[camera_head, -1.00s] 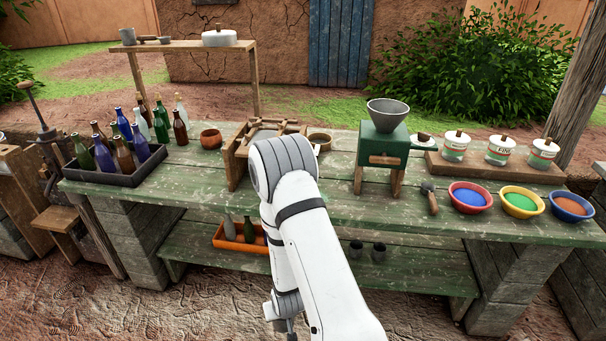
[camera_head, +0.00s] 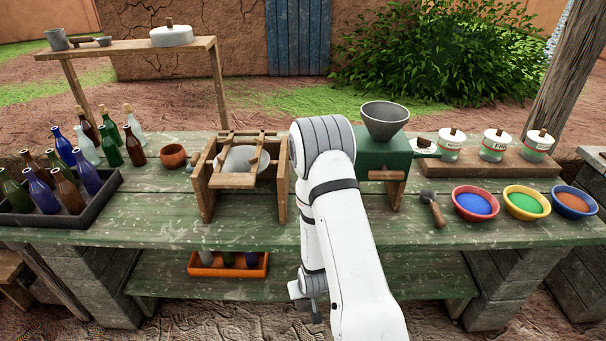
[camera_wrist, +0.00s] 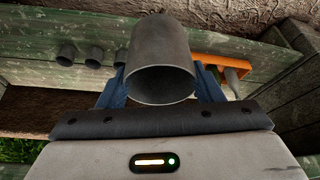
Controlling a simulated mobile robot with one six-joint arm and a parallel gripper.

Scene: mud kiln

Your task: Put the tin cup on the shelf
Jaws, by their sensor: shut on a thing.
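In the wrist view a grey tin cup (camera_wrist: 160,48) is between the blue fingers of my gripper (camera_wrist: 161,82), which is shut on it. The cup's round open end faces the camera. In the head view my arm hides the cup and the fingers. A raised wooden shelf (camera_head: 130,50) stands at the back left; it carries a tin cup (camera_head: 57,39), a small pan and a lidded pot (camera_head: 171,35). A green lower shelf (camera_head: 160,270) runs under the bench; the wrist view shows several dark cups (camera_wrist: 66,54) on it.
An orange tray (camera_head: 228,268) with bottles is on the lower shelf. The bench (camera_head: 150,210) holds a bottle crate (camera_head: 60,218), a wooden frame (camera_head: 200,190), a green grinder (camera_head: 383,150), colour bowls (camera_head: 475,205) and jars (camera_head: 493,146). Its front left area is clear.

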